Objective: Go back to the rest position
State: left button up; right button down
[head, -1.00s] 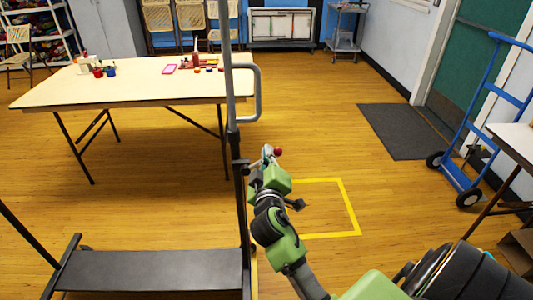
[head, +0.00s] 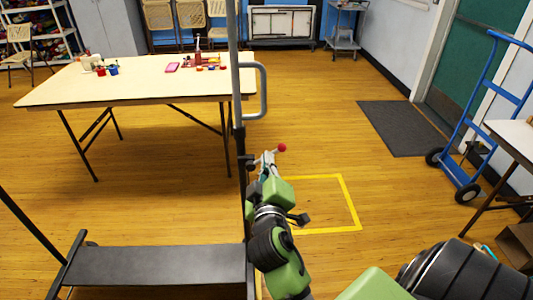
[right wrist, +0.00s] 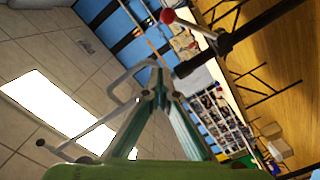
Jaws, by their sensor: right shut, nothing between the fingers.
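My right gripper (head: 268,155) is in the middle of the head view, just right of a dark upright post (head: 240,180). In the right wrist view its two fingers (right wrist: 158,72) come together at the tips. They are shut with nothing between them. A red ball-shaped knob (head: 282,147) shows close beside the fingertips; in the right wrist view the knob (right wrist: 167,16) sits on a thin rod by a dark bar. I cannot tell whether the gripper touches it. My left gripper is in neither current view.
A low black platform (head: 155,265) joins the post at lower left. A cream table (head: 130,92) with small craft items stands beyond. A blue hand truck (head: 490,110) and another table (head: 515,138) are at right. Yellow tape (head: 350,200) marks open floor.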

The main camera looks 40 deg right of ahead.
pick_arm(q)
jog(key=shift+d+f, duration=0.1)
pick_arm(e)
jog(key=shift+s+a+r, duration=0.15)
jog(key=shift+s+a, duration=0.35)
